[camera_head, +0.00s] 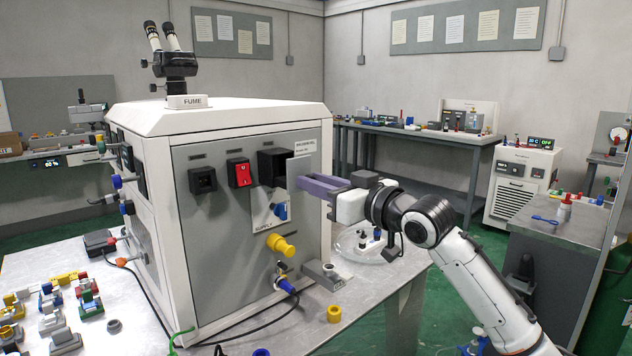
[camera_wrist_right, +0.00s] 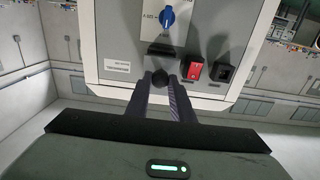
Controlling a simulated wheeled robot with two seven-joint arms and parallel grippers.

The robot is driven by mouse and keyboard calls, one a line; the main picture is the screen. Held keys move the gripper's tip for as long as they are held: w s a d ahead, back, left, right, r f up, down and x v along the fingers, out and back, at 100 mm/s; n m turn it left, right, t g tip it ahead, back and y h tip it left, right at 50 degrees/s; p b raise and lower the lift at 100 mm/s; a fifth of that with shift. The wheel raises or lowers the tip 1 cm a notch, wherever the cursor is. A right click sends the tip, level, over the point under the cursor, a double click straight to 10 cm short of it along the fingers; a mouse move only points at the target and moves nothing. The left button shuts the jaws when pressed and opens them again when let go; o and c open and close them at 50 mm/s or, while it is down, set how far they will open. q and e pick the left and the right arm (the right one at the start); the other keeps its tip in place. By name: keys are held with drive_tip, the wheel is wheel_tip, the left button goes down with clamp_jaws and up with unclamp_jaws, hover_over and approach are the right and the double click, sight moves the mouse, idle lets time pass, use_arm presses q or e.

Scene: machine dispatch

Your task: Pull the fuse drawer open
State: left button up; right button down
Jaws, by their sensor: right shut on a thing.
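The grey machine cabinet (camera_head: 225,220) has a white top and stands on the table. The fuse drawer's dark housing (camera_head: 272,168) is on its front, right of a red switch (camera_head: 239,172). My right gripper (camera_head: 303,183) reaches in from the right at this housing; its fingers partly cover the area. How far the drawer stands out is hard to tell. My left gripper is not in view.
A blue knob (camera_head: 281,211) and a yellow knob (camera_head: 281,246) stick out below. A black socket (camera_head: 203,180) is left of the switch. A clear round dish (camera_head: 350,246) and a yellow ring (camera_head: 334,314) are on the table. Free room lies right of the cabinet.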

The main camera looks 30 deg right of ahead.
drive_tip(key=c, duration=1.6)
unclamp_jaws()
drive_tip(key=shift+o, duration=0.2)
drive_tip(key=s+d+b, duration=0.1)
drive_tip(key=s+b, duration=0.1)
drive_tip(key=s, duration=0.8)
drive_tip(key=shift+s+d+b, duration=0.15)
drive_tip(key=shift+d+b, duration=0.15)
drive_tip(key=shift+b, duration=0.1)
